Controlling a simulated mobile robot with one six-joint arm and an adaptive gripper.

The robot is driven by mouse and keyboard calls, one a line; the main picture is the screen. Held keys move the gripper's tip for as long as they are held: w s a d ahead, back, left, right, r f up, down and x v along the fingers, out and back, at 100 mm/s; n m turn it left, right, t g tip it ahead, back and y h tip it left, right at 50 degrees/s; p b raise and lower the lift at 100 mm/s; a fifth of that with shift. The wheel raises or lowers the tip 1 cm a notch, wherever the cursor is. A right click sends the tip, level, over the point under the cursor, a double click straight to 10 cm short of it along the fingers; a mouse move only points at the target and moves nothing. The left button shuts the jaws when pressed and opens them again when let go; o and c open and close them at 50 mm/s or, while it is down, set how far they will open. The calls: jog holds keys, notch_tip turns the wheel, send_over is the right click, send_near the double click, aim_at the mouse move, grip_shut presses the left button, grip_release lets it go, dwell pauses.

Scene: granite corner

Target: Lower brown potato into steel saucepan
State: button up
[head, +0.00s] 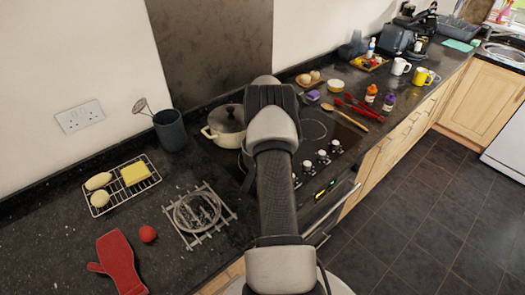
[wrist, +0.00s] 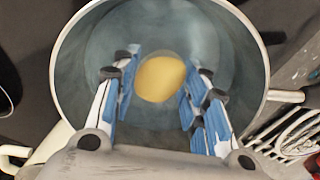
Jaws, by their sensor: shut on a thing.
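The brown potato (wrist: 161,78), yellowish-brown and rounded, shows in the wrist view between the blue-padded fingers of my gripper (wrist: 158,88). My gripper is shut on it. The steel saucepan (wrist: 258,60) fills most of the wrist view, seen from above with its round rim around the fingers and the potato. I look down into its grey, otherwise empty-looking inside. I cannot tell how far the potato is from the pan's bottom. In the head view my arm hides the saucepan, the potato and my fingers.
A cream lidded pot (head: 224,128) stands left of my arm. A wire rack (head: 118,190) holds pale oval items and a yellow block. A metal trivet (head: 200,214), a red ball (head: 148,234) and a red mitt (head: 118,258) lie front left. Hob knobs (head: 308,166) are to the right.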

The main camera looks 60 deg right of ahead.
jog(key=shift+f+b, duration=0.3)
jog(key=shift+f, duration=0.25)
jog(key=o, duration=1.2)
jog(key=shift+c, duration=0.2)
